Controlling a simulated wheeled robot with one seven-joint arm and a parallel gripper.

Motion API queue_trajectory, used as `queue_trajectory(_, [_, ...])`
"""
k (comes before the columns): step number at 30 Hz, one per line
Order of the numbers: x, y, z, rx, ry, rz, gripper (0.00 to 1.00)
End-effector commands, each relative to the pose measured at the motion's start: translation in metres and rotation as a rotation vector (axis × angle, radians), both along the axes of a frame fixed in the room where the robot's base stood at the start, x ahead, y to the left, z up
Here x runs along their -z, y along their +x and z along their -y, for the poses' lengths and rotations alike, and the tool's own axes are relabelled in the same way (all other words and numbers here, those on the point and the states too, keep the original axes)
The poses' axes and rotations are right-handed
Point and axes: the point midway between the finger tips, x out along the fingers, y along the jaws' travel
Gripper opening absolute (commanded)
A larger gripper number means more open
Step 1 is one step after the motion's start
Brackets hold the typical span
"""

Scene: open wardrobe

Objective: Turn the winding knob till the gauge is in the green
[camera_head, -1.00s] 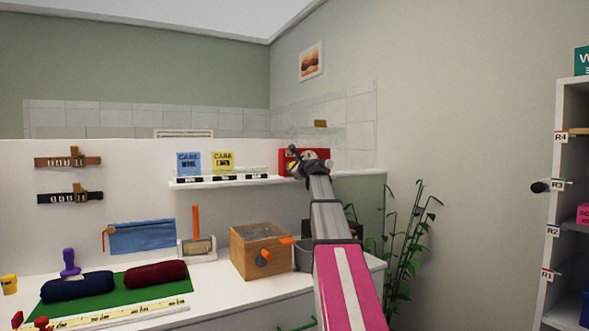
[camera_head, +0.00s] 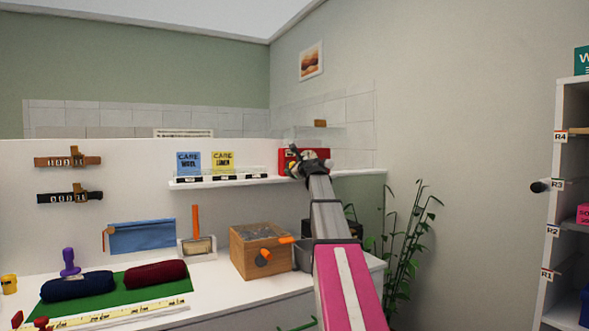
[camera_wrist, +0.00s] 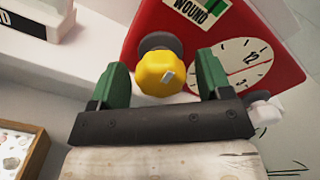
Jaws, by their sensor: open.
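The winding knob (camera_wrist: 160,73) is yellow with a pale mark and sits on the front of a red box (camera_wrist: 150,22) in the wrist view. The box carries a label (camera_wrist: 196,10) reading WOUND with a green patch, and a white dial (camera_wrist: 235,65) with a red line. My gripper (camera_wrist: 160,75) is open, with one green finger on each side of the knob. Whether the fingers touch it, I cannot tell. In the head view the red box (camera_head: 287,158) stands on the shelf, largely hidden behind my gripper (camera_head: 300,163).
The white shelf (camera_head: 225,183) also holds blue and yellow care cards (camera_head: 189,163). A wooden box (camera_head: 245,260) stands on the counter below. A plant (camera_head: 405,230) stands to the right of the counter. A small white knob (camera_wrist: 266,110) protrudes beside my right finger.

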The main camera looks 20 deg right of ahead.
Motion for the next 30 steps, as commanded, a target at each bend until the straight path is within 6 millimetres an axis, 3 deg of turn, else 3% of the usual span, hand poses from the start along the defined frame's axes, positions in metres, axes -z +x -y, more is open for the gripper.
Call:
queue_trajectory(8, [0.000, -0.022, 0.004, 0.001, 0.000, 0.001, 0.71])
queue_trajectory(21, [0.001, -0.098, 0.018, 0.001, 0.000, 0.000, 0.71])
queue_trajectory(30, [0.000, -0.106, 0.021, -0.001, 0.000, -0.001, 0.71])
